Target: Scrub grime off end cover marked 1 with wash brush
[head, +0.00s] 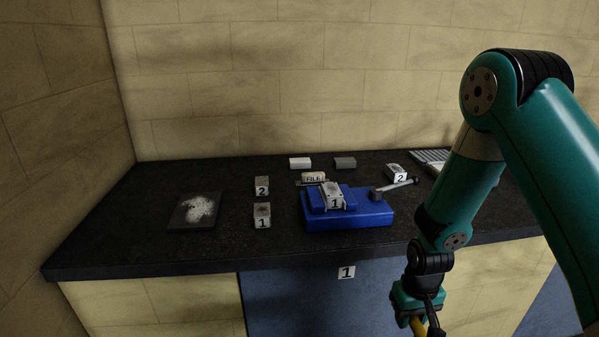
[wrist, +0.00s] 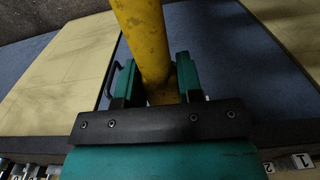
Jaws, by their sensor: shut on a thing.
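My gripper (head: 410,305) hangs in front of the bench, low at the right in the head view. It is shut on a yellow handle (head: 417,327), apparently the wash brush's. In the wrist view the handle (wrist: 143,45) passes between the jaws (wrist: 158,82); its bristle end is not visible. A pale part marked 1 (head: 333,194), with a dark patch on top, sits on the blue block-shaped fixture (head: 372,213). Another pale block marked 1 (head: 262,216), also dark on top, stands left of it. I cannot tell which one is the end cover.
The dark bench (head: 130,230) carries a block marked 2 (head: 262,185), another marked 2 (head: 396,172), a FILE-labelled item (head: 314,177), a lever (head: 395,189), and a dark plate with white residue (head: 200,209). A 1 tag (head: 346,272) hangs at the front. The bench's left end is clear.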

